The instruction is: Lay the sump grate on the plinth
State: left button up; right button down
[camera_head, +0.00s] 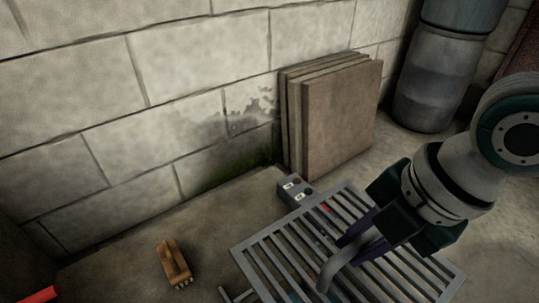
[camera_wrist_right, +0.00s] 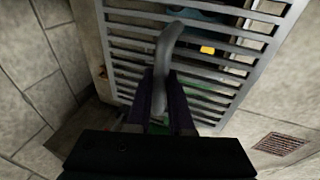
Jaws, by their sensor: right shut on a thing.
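The sump grate (camera_head: 262,252) is a grey slatted metal panel with a curved grey handle (camera_head: 343,266). It fills the lower middle of the head view and the upper part of the wrist view (camera_wrist_right: 118,57). My right gripper (camera_head: 362,240) is shut on the handle; its dark fingers (camera_wrist_right: 160,105) lie on either side of it in the wrist view. How high the grate is above what lies below cannot be told. I cannot make out the plinth for sure. My left gripper is not in view.
Several flat slabs (camera_head: 340,120) lean on the block wall. A grey control box (camera_head: 297,192) sits by the grate's far edge. A wooden brush (camera_head: 173,262) lies on the floor at left. A grey cylinder (camera_head: 435,80) stands at back right. The wrist view shows a rusty floor grid (camera_wrist_right: 279,143).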

aim_at(235, 211)
jog(key=i+l+u, duration=0.2)
jog(key=u, duration=0.25)
jog(key=i+l+u, duration=0.3)
jog(key=u, duration=0.2)
jog(key=i+l+u, duration=0.15)
jog(key=l+u, duration=0.3)
jog(key=i+l+u, duration=0.15)
jog(key=u, duration=0.35)
jog(key=l+u, duration=0.45)
jog(key=l, duration=0.05)
